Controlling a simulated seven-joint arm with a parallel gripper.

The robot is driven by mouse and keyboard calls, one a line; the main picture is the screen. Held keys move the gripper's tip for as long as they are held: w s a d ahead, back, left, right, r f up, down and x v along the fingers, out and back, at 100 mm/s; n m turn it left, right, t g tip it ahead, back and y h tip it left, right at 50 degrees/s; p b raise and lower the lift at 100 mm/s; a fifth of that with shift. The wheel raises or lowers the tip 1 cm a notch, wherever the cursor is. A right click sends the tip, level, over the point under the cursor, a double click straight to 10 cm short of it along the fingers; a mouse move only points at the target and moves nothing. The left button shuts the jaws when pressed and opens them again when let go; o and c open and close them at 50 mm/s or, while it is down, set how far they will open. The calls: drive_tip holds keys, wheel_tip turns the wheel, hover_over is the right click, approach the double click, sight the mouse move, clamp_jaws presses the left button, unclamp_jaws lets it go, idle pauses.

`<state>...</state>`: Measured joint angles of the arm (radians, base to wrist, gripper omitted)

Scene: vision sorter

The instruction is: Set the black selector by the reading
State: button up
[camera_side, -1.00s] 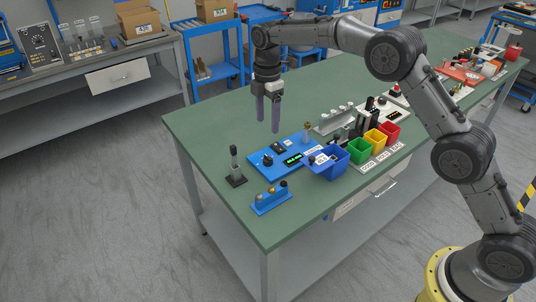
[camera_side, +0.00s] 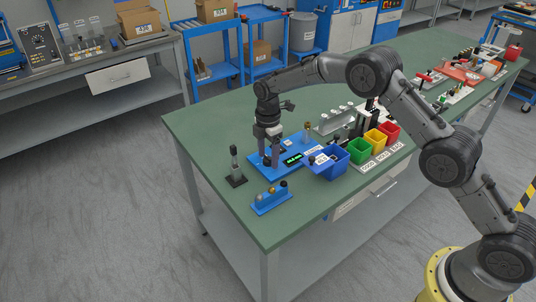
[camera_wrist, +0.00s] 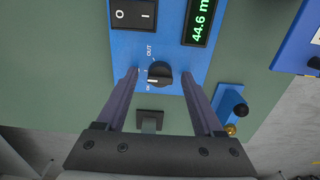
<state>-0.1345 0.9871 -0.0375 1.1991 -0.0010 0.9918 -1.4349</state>
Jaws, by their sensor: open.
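The black selector (camera_wrist: 160,74) is a round knob on a blue panel (camera_wrist: 172,48). It has a white mark on its lower left, beside a small label that seems to read "IN"; "OUT" is printed above. The green display (camera_wrist: 199,22) shows "44.6 m", cut off by the frame edge; it also glows in the side view (camera_side: 292,158). My gripper (camera_wrist: 158,80) is open, its two purple fingers on either side of the selector with gaps. In the side view my gripper (camera_side: 269,161) is low over the panel and largely hides the knob.
A black rocker switch (camera_wrist: 134,14) is above the selector. A black stand (camera_side: 235,180) and a blue holder with several knobs (camera_side: 270,203) are in front. Blue (camera_side: 330,166), green (camera_side: 360,153), yellow and red bins stand right. Green tabletop is clear at left.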

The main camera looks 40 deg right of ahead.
clamp_jaws()
idle(0.3)
drive_tip(key=shift+m, duration=0.4)
drive_tip(key=m, duration=1.1)
idle(0.5)
unclamp_jaws()
